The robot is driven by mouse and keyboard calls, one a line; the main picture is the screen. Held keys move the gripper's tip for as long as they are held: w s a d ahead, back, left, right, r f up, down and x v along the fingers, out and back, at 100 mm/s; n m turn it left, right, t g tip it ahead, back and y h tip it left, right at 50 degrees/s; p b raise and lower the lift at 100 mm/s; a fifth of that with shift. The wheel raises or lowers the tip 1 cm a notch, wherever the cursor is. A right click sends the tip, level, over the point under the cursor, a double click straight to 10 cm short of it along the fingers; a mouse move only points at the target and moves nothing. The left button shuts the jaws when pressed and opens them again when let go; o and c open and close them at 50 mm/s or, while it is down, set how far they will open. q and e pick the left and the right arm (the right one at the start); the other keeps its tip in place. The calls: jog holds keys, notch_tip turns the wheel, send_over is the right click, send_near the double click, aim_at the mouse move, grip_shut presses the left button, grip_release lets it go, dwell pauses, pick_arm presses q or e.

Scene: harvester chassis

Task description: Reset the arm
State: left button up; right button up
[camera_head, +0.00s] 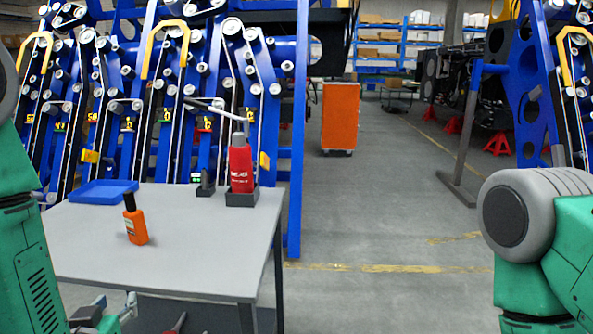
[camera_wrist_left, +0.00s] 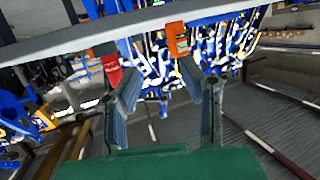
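My left gripper (camera_head: 108,314) is partly in view at the lower left of the head view, low beside the table's front edge. In the left wrist view its two fingers (camera_wrist_left: 165,85) stand apart with nothing between them. An orange bottle with a black cap (camera_head: 137,222) stands on the grey table (camera_head: 190,260); its orange body also shows in the left wrist view (camera_wrist_left: 177,38), beyond the fingertips. My right arm shows at the right edge of the head view, bent, but its gripper is out of view.
A red bottle (camera_head: 241,168) stands in a dark holder (camera_head: 242,197) at the table's back right. A blue tray (camera_head: 104,192) lies at the back left. Blue machine frames (camera_head: 170,100) rise behind. An orange cabinet (camera_head: 340,116) stands farther back. The floor right of the table is clear.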

pick_arm(q)
jog(key=s+d+f+m+g+h, duration=0.1)
jog(key=s+f+g+h, duration=0.1)
jog(key=s+f+g, duration=0.5)
jog(key=s+d+f+m+h, duration=0.15)
jog(key=s+f, duration=0.35)
jog(key=f, duration=0.5)
jog(key=s+f+g, duration=0.3)
jog(key=s+f, duration=0.1)
jog(key=s, duration=0.3)
jog(key=s+d+f+g, duration=0.1)
jog(key=s+f+g, duration=0.2)
jog(key=s, duration=0.5)
jog(key=shift+f+m+g, duration=0.35)
jog(key=shift+f+g, duration=0.05)
jog(key=shift+d, duration=0.1)
